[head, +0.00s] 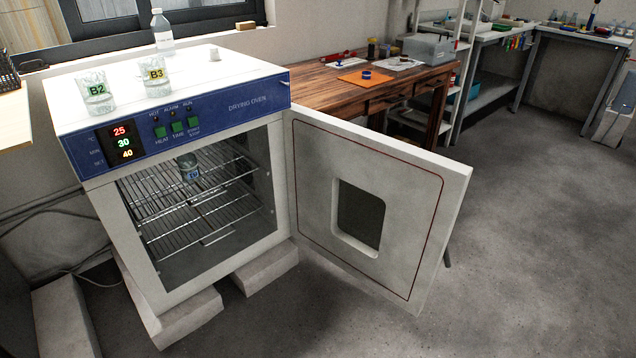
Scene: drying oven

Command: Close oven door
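The drying oven (104,218) is a white box with a blue control panel (226,106) at the left. Its door (408,206) stands wide open, hinged at the oven's right front edge and swung out to the right. The door is white with a thin dark red seal line and a small dark window (360,217). Inside the oven are wire racks (185,215), and a small glass beaker (188,166) with a blue label stands on the upper one. My gripper is not in view.
A wooden desk (325,92) is behind the door. White blocks (190,318) support the oven. The floor (530,250) right of the door is clear.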

